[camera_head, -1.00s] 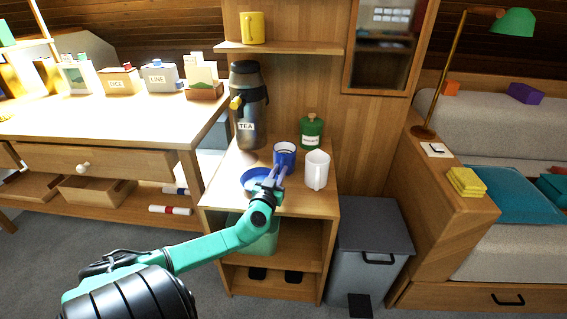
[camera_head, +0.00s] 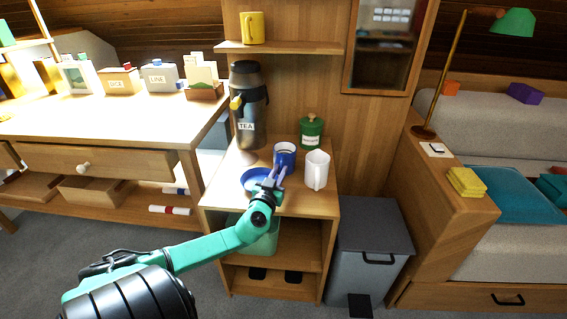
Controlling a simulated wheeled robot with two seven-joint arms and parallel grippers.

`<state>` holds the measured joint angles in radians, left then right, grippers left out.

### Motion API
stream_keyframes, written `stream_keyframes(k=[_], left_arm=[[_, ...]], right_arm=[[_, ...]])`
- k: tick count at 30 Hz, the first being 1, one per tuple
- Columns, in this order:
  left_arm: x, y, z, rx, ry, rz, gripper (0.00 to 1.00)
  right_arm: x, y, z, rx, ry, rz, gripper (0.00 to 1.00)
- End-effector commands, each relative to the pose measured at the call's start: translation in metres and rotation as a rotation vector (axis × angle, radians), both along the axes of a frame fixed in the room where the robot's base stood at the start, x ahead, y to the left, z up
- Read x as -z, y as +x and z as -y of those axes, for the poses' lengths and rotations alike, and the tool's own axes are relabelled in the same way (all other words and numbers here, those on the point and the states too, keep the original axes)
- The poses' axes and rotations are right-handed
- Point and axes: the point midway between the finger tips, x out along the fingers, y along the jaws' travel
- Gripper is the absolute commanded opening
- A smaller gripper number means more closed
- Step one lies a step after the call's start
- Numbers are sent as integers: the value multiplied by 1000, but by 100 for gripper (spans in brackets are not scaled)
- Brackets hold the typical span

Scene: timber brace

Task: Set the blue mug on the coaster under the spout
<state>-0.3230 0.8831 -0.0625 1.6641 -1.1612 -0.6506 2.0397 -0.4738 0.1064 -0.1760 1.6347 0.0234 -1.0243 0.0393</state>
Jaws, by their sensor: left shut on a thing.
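The blue mug (camera_head: 285,153) stands upright on the small wooden cabinet top, between the tea urn and a white mug. My left gripper (camera_head: 278,172) reaches it from the front and is shut on its near side, probably at the handle, which the fingers hide. A blue round dish or coaster (camera_head: 254,180) lies in front of the urn, partly behind my gripper. My right gripper is not in view.
A yellow mug (camera_head: 252,27) sits on the shelf above. A grey bin (camera_head: 372,250) stands right of the cabinet (camera_head: 310,205).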

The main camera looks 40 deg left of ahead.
Motion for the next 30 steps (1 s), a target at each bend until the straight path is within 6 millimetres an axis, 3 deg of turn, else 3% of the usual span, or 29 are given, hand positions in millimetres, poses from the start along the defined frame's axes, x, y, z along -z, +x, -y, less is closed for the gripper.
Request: stream_keyframes(k=[12,17,22,30], left_arm=[[-1,0,0,1,0,1,0],[-11,0,0,0,-2,2,0],[-51,0,1,0,-3,6,0],[-155,0,1,2,-1,8,0]], right_arm=[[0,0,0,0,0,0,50],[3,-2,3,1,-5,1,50],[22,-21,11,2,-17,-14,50],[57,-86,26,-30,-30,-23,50]])
